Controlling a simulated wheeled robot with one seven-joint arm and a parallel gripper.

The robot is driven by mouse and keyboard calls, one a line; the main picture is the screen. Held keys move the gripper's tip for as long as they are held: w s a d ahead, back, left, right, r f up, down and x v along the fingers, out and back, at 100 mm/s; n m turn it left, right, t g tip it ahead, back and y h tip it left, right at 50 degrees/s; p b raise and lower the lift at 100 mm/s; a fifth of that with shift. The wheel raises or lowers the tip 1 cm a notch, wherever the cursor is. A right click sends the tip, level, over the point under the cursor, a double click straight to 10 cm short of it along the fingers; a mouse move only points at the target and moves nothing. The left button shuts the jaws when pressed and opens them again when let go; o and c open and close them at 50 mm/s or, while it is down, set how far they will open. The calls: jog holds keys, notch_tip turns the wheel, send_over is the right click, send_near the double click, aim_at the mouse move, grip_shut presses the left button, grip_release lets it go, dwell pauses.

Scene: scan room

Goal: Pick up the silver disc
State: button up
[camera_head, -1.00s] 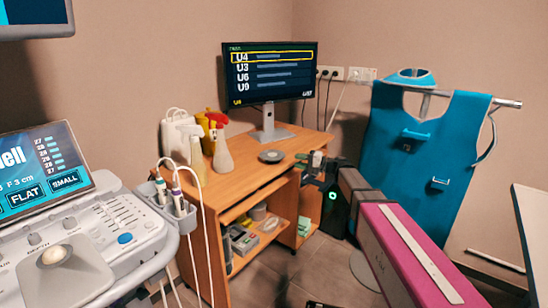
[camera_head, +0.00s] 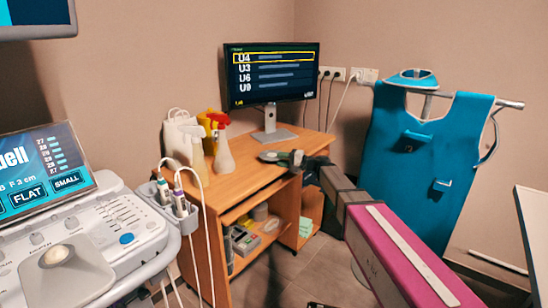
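The silver disc (camera_head: 268,156) is a small flat grey round thing on the wooden desk top, in front of the monitor stand. My gripper (camera_head: 282,159) is low over the desk at the disc's right side, its dark fingers overlapping the disc's right part in this view. That part of the disc is hidden. The gripper is too small and dark to tell whether its fingers are open or shut, or whether they touch the disc.
The monitor (camera_head: 271,73) stands behind the disc on the wooden desk (camera_head: 245,182). A spray bottle (camera_head: 223,153) and a white bag (camera_head: 180,137) stand to the left. A blue apron (camera_head: 420,170) hangs on a rack at right. The ultrasound console (camera_head: 75,240) fills the lower left.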

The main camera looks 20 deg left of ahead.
grip_shut()
jog(key=shift+r, duration=0.1)
